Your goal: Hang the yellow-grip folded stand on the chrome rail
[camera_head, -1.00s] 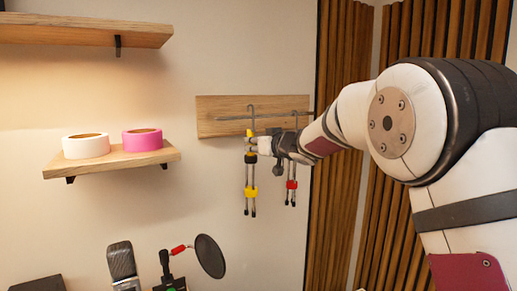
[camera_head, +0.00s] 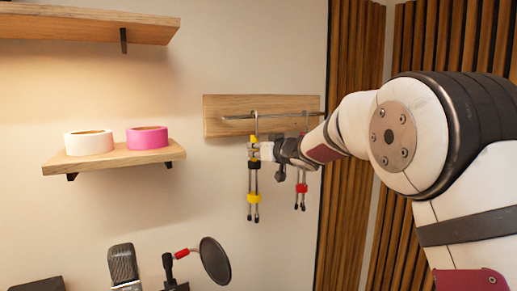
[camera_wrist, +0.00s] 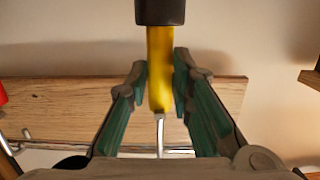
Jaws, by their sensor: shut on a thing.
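The yellow-grip folded stand (camera_head: 253,178) hangs upright from my gripper, with its legs down and a metal hook at its top. My gripper (camera_head: 261,151) is shut on its yellow grip; in the wrist view the fingers (camera_wrist: 160,84) stand on both sides of the yellow grip (camera_wrist: 160,60). The chrome rail (camera_head: 234,117) runs along a wooden board on the wall. The hook's top is slightly above the rail in the head view. I cannot tell whether the hook touches the rail.
A red-grip stand (camera_head: 301,188) hangs at the rail's right, close behind my gripper. A shelf (camera_head: 115,160) with white tape (camera_head: 89,143) and pink tape (camera_head: 147,137) is at left. A microphone (camera_head: 122,264) and round pop filter (camera_head: 215,261) stand below.

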